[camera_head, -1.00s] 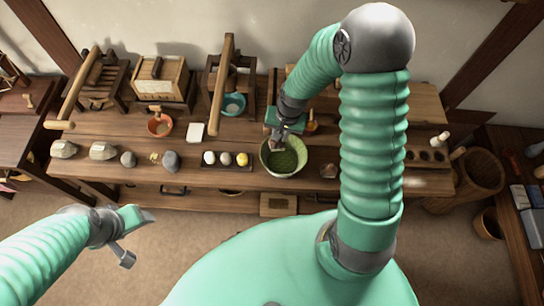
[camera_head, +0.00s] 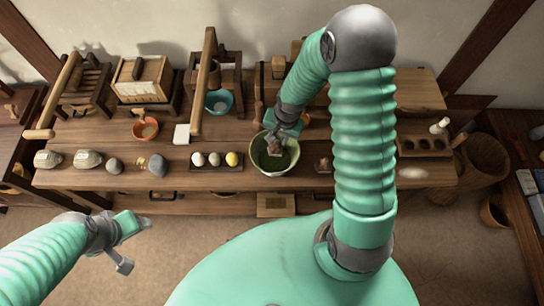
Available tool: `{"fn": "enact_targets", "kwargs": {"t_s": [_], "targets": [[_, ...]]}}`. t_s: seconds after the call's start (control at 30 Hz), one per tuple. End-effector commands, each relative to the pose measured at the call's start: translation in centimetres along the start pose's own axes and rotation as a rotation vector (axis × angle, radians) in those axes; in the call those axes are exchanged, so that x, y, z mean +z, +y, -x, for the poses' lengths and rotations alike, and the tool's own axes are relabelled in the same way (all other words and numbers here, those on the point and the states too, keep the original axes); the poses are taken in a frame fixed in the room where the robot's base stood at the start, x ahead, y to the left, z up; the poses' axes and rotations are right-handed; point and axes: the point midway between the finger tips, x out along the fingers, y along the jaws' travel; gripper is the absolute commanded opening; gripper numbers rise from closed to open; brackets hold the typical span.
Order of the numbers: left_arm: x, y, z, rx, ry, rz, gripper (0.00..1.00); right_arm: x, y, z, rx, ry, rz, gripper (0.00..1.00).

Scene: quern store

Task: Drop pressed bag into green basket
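The green basket (camera_head: 288,166) stands at the front edge of the wooden bench, open side up, with a dark green inside. My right gripper (camera_head: 276,144) points down over the basket. A small brownish piece, seemingly the pressed bag (camera_head: 275,149), is at its fingertips, inside the basket's outline. The fingers appear closed on it, though they are small and partly hidden. I cannot tell whether the bag touches the basket's bottom. My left gripper (camera_head: 140,243) is empty, with its fingers apart, in front of the bench at the lower left.
A dark tray with pale and yellow round pieces (camera_head: 215,160) lies left of the basket. Several stones (camera_head: 88,159), an orange bowl (camera_head: 145,129) and a teal bowl (camera_head: 219,102) stand further left. A small brown block (camera_head: 323,165) is to the right.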

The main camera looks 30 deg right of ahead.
Motion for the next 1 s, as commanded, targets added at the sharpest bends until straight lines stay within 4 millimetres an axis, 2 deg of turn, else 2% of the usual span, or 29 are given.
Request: {"fn": "enact_targets", "kwargs": {"t_s": [0.03, 0.1, 0.4, 0.53, 0.67, 0.9, 1.0], "targets": [[0.0, 0.0, 0.0, 0.0, 0.0, -0.001, 0.65, 0.0, 0.0, 0.0, 0.0, 0.0, -0.001, 0.34], [0.0, 0.1, 0.0, 0.0, 0.0, -0.002, 0.65, 0.1, -0.1, 0.0, 0.002, 0.001, 0.001, 0.43], [0.0, 0.0, 0.0, 0.0, 0.0, -0.001, 0.65, 0.8, -0.8, 0.4, 0.007, 0.009, 0.005, 0.44], [-0.1, 0.0, 0.2, 0.0, 0.0, 0.0, 0.65, 0.4, -0.6, 1.6, 0.003, 0.009, 0.003, 0.44], [-0.1, 0.0, 0.6, 0.0, 0.0, -0.001, 0.65, -0.1, -0.3, 4.7, -0.001, 0.008, 0.001, 0.44], [-0.3, 0.0, 1.3, 0.0, 0.0, -0.001, 0.65, -0.5, 0.1, 11.8, -0.005, 0.004, -0.001, 0.44], [-0.3, 0.1, 1.4, 0.0, 0.0, -0.001, 0.65, -0.5, 0.1, 14.1, -0.003, 0.002, 0.0, 0.44]]}}
